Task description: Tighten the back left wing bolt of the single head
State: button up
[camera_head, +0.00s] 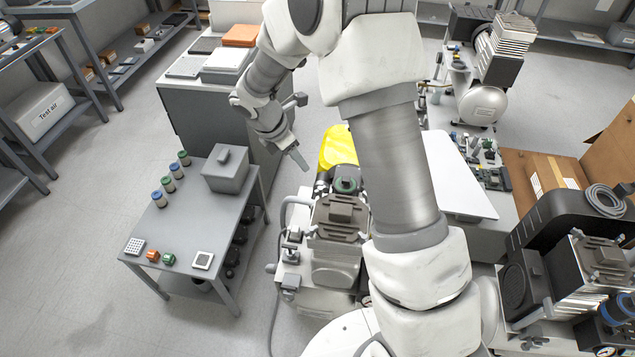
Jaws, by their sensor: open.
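A compressor with a dark grey ribbed head (338,218) stands in front of me, partly hidden behind my arm. I cannot tell for certain that it is the single head. Its wing bolts are too small or hidden to make out. My gripper (303,163) hangs in the air up and left of this compressor, pointing down to the right. It is open, and I see nothing held in it. A yellow object (338,146) lies just behind the compressor.
A grey side table (215,232) with small jars and a grey box (226,169) stands to the left. Another dark compressor (590,272) stands at the right. A cardboard box (545,172) and white panel (455,178) are behind.

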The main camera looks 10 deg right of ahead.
aim_at(320, 189)
jog(key=b+x, duration=0.1)
jog(key=x, duration=1.5)
jog(key=shift+s+d+f, duration=0.1)
jog(key=shift+d, duration=0.1)
grip_shut()
